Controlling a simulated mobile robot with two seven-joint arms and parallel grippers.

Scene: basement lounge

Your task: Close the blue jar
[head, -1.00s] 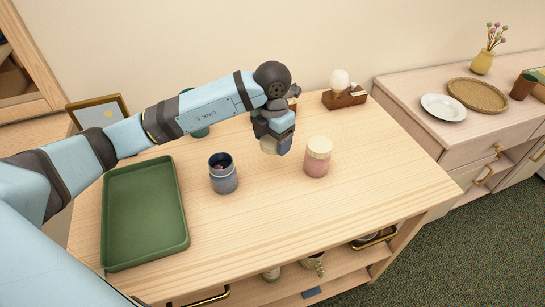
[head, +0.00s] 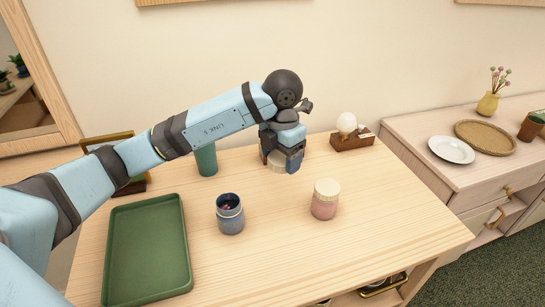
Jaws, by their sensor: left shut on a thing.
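The blue jar (head: 230,217) stands upright and open on the wooden table, with something small and dark pinkish visible inside its mouth. My left gripper (head: 282,158) is shut on a pale cream lid (head: 277,163), which shows between and below its fingers. The gripper and lid are behind and to the right of the blue jar in the picture, apart from it; the lid's exact height over the table is hard to tell. A pink jar (head: 324,205) with a cream lid on it stands to the right of the blue jar. My right gripper is out of view.
A green tray (head: 117,249) lies at the table's left. A green cup (head: 206,160) and a dark-gold frame (head: 111,150) stand behind. A wooden block with a white bulb (head: 347,122) is at the back right. The table's (head: 390,220) front right is clear.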

